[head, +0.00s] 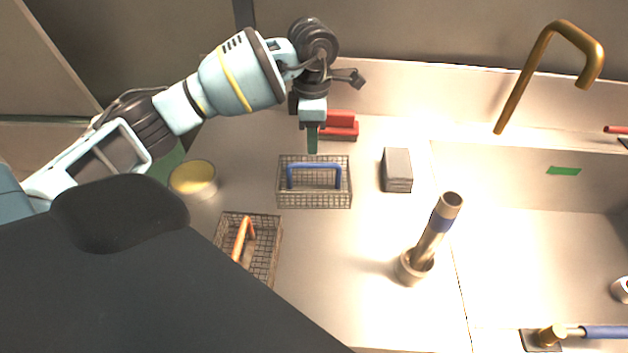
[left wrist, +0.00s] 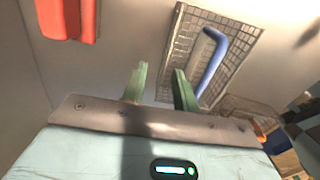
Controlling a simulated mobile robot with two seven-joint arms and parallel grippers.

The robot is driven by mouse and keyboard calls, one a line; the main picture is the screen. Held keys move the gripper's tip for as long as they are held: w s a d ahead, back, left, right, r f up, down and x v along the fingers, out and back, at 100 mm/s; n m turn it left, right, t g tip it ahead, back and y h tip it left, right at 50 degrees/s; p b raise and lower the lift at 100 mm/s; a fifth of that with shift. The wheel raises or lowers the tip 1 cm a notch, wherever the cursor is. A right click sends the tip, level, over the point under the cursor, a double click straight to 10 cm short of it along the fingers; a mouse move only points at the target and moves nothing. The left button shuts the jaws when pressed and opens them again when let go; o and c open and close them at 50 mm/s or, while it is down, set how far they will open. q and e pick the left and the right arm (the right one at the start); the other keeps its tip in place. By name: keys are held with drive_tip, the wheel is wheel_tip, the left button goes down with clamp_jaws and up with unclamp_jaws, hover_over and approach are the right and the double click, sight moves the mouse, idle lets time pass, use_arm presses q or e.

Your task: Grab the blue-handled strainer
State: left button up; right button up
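The blue-handled strainer (head: 314,196) is a rectangular wire-mesh basket with a blue bar handle (head: 314,168) across it. It stands on the counter near the middle of the head view, and it also shows at the upper right of the left wrist view (left wrist: 240,62). My left gripper (head: 312,140) is behind the strainer in the head view, pointing down. In the left wrist view its two green fingers (left wrist: 160,88) are apart with nothing between them. The handle lies beyond and to the right of the fingers, not between them. My right gripper is not in view.
An orange-handled mesh basket (head: 265,245) stands front left, with a round yellow-topped tin (head: 193,180) behind it. A red object (head: 340,126) lies behind the strainer. A grey block (head: 397,170) and upright metal tube (head: 436,232) stand right. A sink (head: 530,230) lies farther right.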

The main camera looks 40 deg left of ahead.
sight(314, 157)
use_arm(q)
drive_tip(key=shift+s+d+f+p, duration=0.1)
drive_tip(key=shift+d+f+p, duration=0.1)
drive_tip(key=shift+f, duration=1.1)
drive_tip(key=shift+s+d+f+p, duration=0.1)
drive_tip(key=shift+d+f, duration=0.05)
drive_tip(key=shift+f, duration=1.1)
drive_tip(key=shift+c, duration=0.3)
clamp_jaws()
